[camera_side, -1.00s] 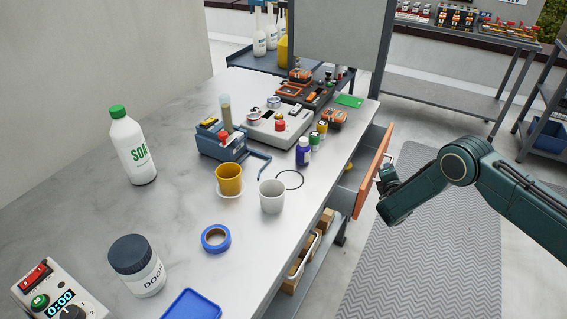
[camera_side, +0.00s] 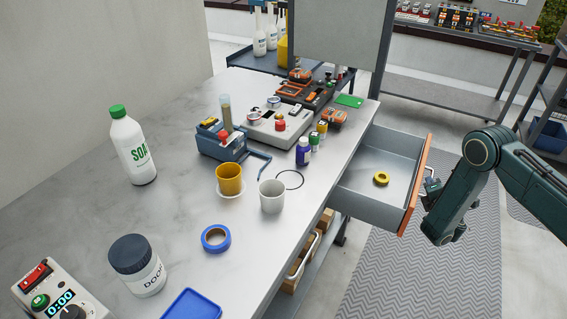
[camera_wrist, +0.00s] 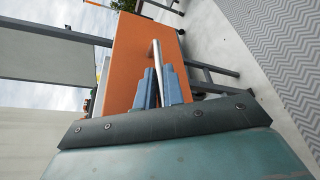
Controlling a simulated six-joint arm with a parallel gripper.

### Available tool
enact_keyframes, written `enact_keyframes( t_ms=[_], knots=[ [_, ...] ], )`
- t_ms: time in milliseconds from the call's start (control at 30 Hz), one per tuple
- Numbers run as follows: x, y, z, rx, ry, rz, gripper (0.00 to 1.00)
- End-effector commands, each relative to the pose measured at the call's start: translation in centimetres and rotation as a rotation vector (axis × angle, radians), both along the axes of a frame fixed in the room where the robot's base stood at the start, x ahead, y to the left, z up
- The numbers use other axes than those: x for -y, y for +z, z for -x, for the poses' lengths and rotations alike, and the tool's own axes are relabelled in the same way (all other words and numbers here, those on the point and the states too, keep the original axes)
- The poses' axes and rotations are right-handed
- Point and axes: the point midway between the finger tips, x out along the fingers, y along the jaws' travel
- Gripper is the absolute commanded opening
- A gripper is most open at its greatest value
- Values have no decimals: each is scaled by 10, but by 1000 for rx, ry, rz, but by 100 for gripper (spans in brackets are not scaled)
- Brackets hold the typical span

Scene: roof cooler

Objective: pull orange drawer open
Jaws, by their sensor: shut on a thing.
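The orange drawer (camera_side: 414,186) stands well out from the side of the workbench, its grey tray (camera_side: 362,190) in plain sight. A yellow ring (camera_side: 381,179) lies inside it. My gripper (camera_side: 430,186) is at the outer side of the orange front. In the wrist view the orange front (camera_wrist: 132,60) fills the middle, with a metal bar handle (camera_wrist: 157,62) on it. The blue fingers of my gripper (camera_wrist: 160,86) are shut on this handle. The finger contact is small and partly hidden in the side view.
The workbench top (camera_side: 110,210) carries a soap bottle (camera_side: 132,150), a yellow cup (camera_side: 229,180), a white cup (camera_side: 272,197) and blue tape (camera_side: 216,238). A patterned floor mat (camera_side: 400,275) lies below the drawer. The floor space around my arm looks clear.

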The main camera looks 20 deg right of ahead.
Motion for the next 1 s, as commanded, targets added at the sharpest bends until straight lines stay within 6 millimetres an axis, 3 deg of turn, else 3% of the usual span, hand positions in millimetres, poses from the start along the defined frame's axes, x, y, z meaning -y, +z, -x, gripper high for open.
enact_keyframes(
  t_ms=[100,400,433,533,1000],
  knots=[
    [9,1,7,2,-4,0,0],
    [9,1,8,4,-1,-3,0],
    [9,1,8,4,-1,-3,12],
    [9,1,8,3,0,-3,31],
    [8,4,8,0,1,-3,32]
  ],
)
